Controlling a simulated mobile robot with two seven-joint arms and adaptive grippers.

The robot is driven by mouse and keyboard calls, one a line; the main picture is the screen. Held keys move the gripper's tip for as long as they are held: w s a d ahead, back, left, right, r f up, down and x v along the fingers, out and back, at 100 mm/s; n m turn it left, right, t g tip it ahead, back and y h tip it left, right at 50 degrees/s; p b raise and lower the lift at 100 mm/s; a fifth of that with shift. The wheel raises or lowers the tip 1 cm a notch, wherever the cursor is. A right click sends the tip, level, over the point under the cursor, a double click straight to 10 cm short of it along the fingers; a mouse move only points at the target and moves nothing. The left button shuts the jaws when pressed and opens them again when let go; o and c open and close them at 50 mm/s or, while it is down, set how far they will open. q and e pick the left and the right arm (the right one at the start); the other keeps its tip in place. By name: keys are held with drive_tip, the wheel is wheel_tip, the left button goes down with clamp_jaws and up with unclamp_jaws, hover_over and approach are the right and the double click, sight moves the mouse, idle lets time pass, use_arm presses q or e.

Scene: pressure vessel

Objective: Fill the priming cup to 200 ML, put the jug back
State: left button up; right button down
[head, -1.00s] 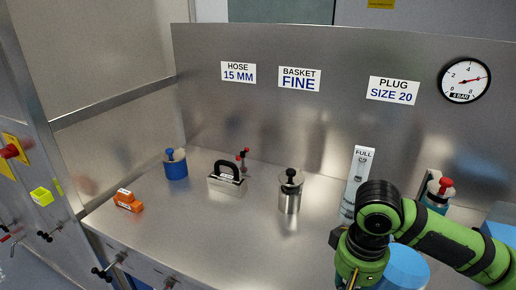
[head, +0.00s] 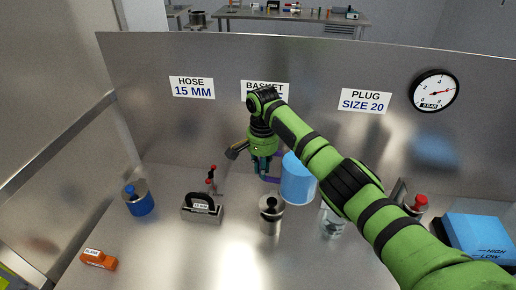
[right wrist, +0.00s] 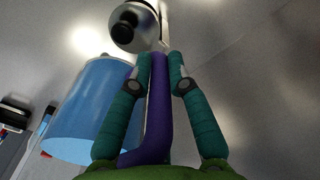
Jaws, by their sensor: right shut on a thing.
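The light blue jug (head: 298,180) is up near the back panel in the head view, beyond the steel canister. My right gripper (head: 264,170) is shut on its purple handle (head: 272,179). In the right wrist view both fingers (right wrist: 160,62) close on the handle (right wrist: 157,95), with the jug's body (right wrist: 88,112) to the left. The jug looks lifted and about upright; its contents cannot be seen. A clear vessel (head: 332,224), perhaps the priming cup, stands on the bench, partly behind my right arm. Its marks and level cannot be read. My left gripper is out of view.
A steel canister (head: 270,215) with a black knob stands in front of the jug. A black-handled steel block (head: 202,210), a blue pot (head: 138,200) and an orange block (head: 98,259) are to the left. A blue box (head: 478,240) is at right. The front middle is bare.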

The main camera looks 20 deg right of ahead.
sight(289, 171)
drive_tip(key=shift+s+r, duration=0.15)
drive_tip(key=shift+s, duration=0.1)
drive_tip(key=shift+s+d+r+t+y, duration=0.15)
drive_tip(key=shift+d+r+t+y, duration=0.05)
drive_tip(key=shift+t+y, duration=0.1)
drive_tip(key=shift+d+r+y, duration=0.1)
drive_tip(key=shift+r+y, duration=0.15)
drive_tip(key=shift+y, duration=0.15)
drive_tip(key=shift+s+d+r+t+y, duration=0.55)
drive_tip(key=shift+t+y, duration=0.25)
drive_tip(key=shift+y, duration=0.1)
drive_tip(key=shift+d+r, duration=0.1)
drive_tip(key=shift+s, duration=0.1)
drive_tip(key=shift+w+a, duration=0.2)
drive_tip(key=shift+w, duration=0.05)
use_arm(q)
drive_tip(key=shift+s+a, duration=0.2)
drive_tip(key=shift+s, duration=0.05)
